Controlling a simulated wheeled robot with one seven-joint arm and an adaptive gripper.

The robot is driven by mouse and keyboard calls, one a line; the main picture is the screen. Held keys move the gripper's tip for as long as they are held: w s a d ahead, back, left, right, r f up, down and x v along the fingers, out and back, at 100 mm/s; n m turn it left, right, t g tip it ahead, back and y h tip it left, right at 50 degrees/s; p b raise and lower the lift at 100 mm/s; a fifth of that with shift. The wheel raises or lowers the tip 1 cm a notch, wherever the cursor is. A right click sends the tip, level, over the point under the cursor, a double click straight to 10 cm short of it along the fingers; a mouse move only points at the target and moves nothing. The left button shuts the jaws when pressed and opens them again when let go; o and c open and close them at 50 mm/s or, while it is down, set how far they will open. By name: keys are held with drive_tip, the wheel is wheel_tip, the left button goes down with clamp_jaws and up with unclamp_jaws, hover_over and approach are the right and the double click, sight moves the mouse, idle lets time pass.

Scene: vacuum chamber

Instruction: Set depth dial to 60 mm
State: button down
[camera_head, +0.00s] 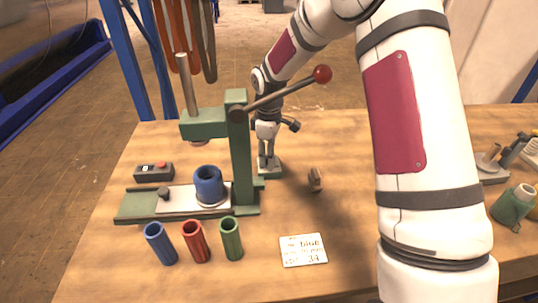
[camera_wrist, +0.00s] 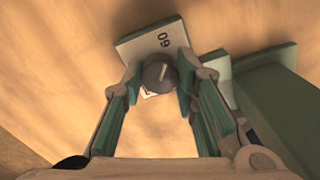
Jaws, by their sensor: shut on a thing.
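The depth dial (camera_wrist: 160,75) is a dark round knob on a pale plate (camera_wrist: 130,47) in the wrist view. A pale line on the knob points roughly toward the printed 60 at the plate's far edge. A second mark on the plate is mostly hidden by the knob. My gripper (camera_wrist: 161,78) is shut on the knob, one finger at each side. In the head view, my gripper (camera_head: 267,160) reaches down to the dial's green base behind the press, and the knob itself is hard to make out.
The green press (camera_head: 238,150) with its red-balled lever (camera_head: 322,74) stands beside my gripper. A blue ring (camera_head: 209,186) sits on its bed. A small brown block (camera_head: 316,180) stands to the right.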

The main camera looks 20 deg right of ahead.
drive_tip(key=shift+n, duration=0.6)
drive_tip(key=c, duration=1.3)
unclamp_jaws()
wheel_tip(320, 180, up, 12)
